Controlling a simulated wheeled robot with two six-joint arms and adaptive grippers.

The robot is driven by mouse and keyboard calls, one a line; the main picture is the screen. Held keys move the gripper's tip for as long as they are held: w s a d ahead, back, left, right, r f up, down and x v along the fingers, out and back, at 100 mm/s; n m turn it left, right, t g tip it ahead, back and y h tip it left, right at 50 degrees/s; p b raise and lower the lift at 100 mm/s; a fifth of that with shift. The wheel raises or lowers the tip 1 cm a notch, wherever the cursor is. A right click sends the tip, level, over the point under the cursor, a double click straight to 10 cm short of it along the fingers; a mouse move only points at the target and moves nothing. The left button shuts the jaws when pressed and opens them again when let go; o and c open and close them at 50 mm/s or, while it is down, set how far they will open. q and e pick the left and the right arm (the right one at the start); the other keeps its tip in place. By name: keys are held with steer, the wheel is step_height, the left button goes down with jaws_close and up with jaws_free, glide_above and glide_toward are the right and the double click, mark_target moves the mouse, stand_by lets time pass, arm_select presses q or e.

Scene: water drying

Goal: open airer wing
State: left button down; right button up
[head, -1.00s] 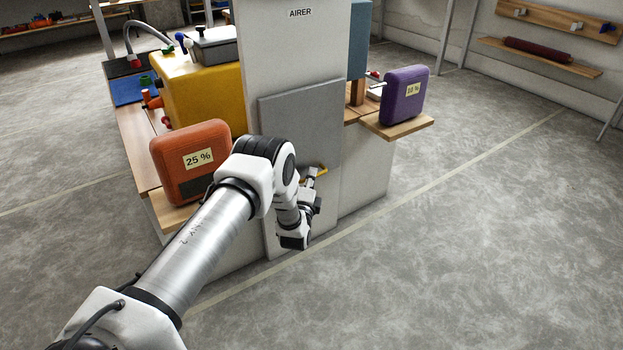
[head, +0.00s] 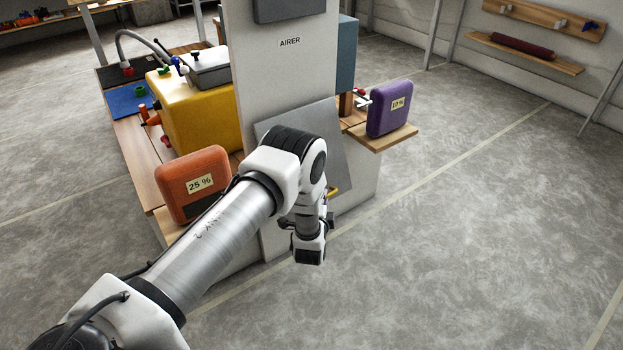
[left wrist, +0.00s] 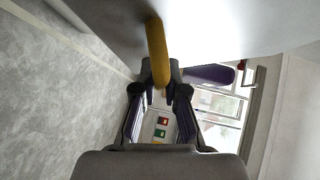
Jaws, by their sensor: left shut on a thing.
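The white upright panel (head: 282,70) carries the label AIRER. The grey airer wing (head: 334,150) is on its front, partly hidden behind my left arm, and looks tilted outward from the panel. A yellow handle (head: 333,191) shows at the wing's right side. My left gripper (head: 328,206) is at this handle, mostly hidden behind my wrist. In the left wrist view the yellow handle (left wrist: 156,52) runs down between the fingertips of my left gripper (left wrist: 160,80), which is shut on it. The right gripper is in neither view.
An orange case (head: 193,187) marked 25 % stands on a shelf left of the wing. A purple case (head: 390,108) stands on a wooden shelf (head: 385,138) to the right. A yellow tank (head: 195,110) is behind. The floor (head: 470,230) at right is clear.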

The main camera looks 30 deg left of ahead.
arm_select(q)
steer(key=s+d+r+n+g+h+p, duration=0.1)
steer(key=d+r+p, duration=0.3)
steer(key=r+p, duration=0.4)
steer(key=s+d+r+n+g+h+p, duration=0.2)
steer(key=d+r+n+h+p, duration=0.1)
steer(key=r+p, duration=0.6)
steer(key=s+d+r+n+g+h+p, duration=0.1)
steer(key=d+r+g+h+p, duration=0.1)
steer(key=r+p, duration=0.7)
steer(key=shift+s+d+r+n+g+h, duration=0.3)
steer(key=shift+s+d+r+n+h, duration=0.15)
steer(key=shift+d, duration=0.9)
steer(key=shift+w, duration=0.1)
steer(key=c, duration=1.2)
jaws_free()
steer(key=v, duration=1.2)
steer(key=shift+a, duration=0.1)
